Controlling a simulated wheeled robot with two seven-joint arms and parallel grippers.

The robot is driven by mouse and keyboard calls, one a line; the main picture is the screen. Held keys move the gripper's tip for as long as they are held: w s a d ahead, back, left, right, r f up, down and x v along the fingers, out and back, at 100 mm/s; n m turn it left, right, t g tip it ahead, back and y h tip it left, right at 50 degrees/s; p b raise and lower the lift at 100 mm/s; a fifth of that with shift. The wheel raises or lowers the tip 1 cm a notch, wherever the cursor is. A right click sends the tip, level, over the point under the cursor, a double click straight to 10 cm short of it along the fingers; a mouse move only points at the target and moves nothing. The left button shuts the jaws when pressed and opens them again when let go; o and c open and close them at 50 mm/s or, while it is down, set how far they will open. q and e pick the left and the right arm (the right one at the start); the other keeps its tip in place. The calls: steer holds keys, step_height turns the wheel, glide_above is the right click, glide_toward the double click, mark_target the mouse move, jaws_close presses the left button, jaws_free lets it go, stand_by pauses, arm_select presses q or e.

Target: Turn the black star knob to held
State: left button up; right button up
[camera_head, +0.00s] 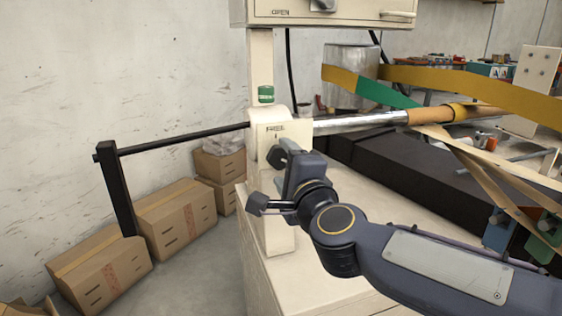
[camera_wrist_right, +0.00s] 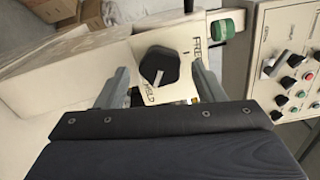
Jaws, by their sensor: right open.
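The black star knob (camera_head: 276,157) sits on a cream plate (camera_head: 262,138) on the front of the winder's post. The plate reads FREE above the knob in the head view. The knob also shows in the right wrist view (camera_wrist_right: 158,66), with FREE and HELD lettering on opposite sides of it. My right gripper (camera_head: 287,166) is in front of the plate. In the right wrist view its fingers (camera_wrist_right: 160,72) are open, one on each side of the knob, with gaps visible. My left gripper is out of view.
A black crank arm (camera_head: 118,190) on a rod reaches left from the post. A green-capped part (camera_head: 266,94) stands above the plate. A shaft with paper strips (camera_head: 430,115) runs right. A control panel (camera_wrist_right: 290,75) shows in the wrist view. Cardboard boxes (camera_head: 175,218) stand at left.

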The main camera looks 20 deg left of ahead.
steer(key=v, duration=0.5)
steer(key=s+d+f+n+g+h, duration=0.15)
steer(key=d+f+n, duration=0.25)
steer(key=d, duration=0.4)
steer(key=s+d+f+n+g+y, duration=0.1)
steer(key=s+d+f+n+g, duration=0.15)
steer(key=d, duration=0.55)
steer(key=s+d+f+n+g+h, duration=0.55)
steer(key=s+d+f, duration=0.95)
steer(key=s+f, duration=0.3)
step_height(320, 180, up, 19)
steer(key=p, duration=2)
steer(key=shift+w+d+m+p, duration=0.2)
steer(key=shift+w+m+p, duration=0.1)
steer(key=shift+m, duration=0.1)
